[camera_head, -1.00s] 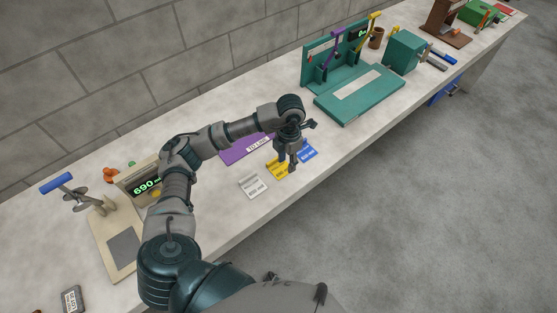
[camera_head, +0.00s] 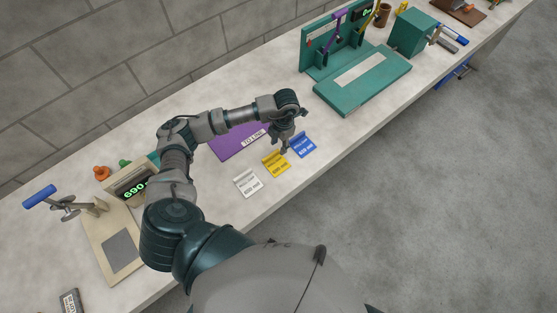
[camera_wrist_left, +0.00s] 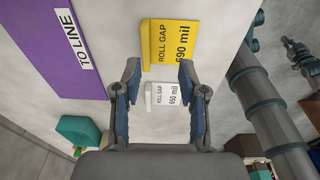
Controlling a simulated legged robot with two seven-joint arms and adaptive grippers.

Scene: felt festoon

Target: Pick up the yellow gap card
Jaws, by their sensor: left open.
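The yellow gap card (camera_head: 275,164) lies flat on the bench between a white card and a blue card. In the left wrist view, the yellow card (camera_wrist_left: 172,46), printed "ROLL GAP 690 mil", lies just beyond the fingertips. My left gripper (camera_head: 289,142) is open and empty above the bench, close to the back edge of the yellow card. In the left wrist view its two fingers (camera_wrist_left: 159,72) are spread, and the white card (camera_wrist_left: 168,97) shows between them, below on the bench. My right gripper is not in view.
The blue card (camera_head: 302,145) lies to the right of the yellow one. A purple mat marked "TO LINE" (camera_head: 232,146) lies behind. A green stand (camera_head: 362,82) is further right. A beige device with a green display (camera_head: 132,180) stands left. The bench front edge is near the cards.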

